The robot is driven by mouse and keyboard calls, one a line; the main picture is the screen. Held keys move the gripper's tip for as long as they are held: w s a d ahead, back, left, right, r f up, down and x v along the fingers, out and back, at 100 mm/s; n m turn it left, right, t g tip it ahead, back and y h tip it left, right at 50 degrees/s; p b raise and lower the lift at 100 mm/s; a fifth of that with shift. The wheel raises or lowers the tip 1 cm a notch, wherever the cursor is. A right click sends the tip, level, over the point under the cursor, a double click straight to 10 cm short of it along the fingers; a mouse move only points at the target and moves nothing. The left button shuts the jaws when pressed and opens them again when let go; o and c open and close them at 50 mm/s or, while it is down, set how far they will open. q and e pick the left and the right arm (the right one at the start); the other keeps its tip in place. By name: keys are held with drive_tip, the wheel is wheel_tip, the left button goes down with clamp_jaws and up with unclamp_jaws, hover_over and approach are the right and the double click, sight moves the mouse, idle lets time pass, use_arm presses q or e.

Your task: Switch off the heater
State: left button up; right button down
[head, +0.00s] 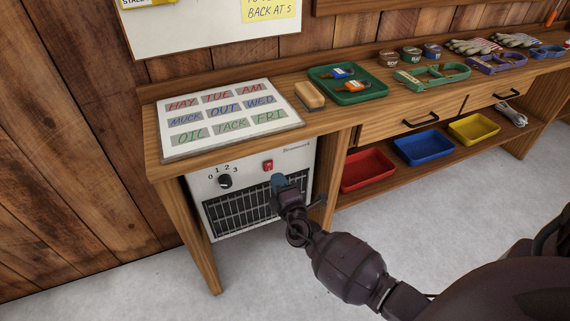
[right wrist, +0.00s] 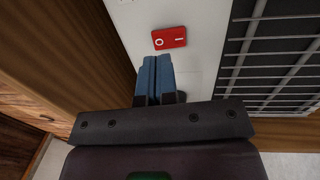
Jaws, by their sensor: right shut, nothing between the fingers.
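The heater (head: 211,183) is a white-fronted box with a dark grille, under the left end of the wooden bench. A black dial (head: 225,181) marked 0, 1, 2, 3 is on its upper left front. A red rocker switch (head: 268,165) is to the right of the dial; in the right wrist view the red switch (right wrist: 169,38) shows a circle and a line mark. My right gripper (head: 279,181) is shut and empty, with its blue fingertips just below the switch. In the right wrist view a small gap shows between the fingertips (right wrist: 154,62) and the switch. My left gripper is not in view.
The wooden bench (head: 330,119) holds a label board (head: 228,146), a brush (head: 309,95) and a green tray (head: 365,97). A bench leg (head: 201,250) stands left of the heater. Red, blue and yellow bins (head: 369,171) sit on the lower shelf. The floor in front is clear.

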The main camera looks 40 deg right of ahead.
sight(270, 164)
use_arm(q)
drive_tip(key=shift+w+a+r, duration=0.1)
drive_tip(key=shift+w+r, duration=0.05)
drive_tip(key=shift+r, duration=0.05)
use_arm(e)
drive_tip(key=shift+x, duration=2)
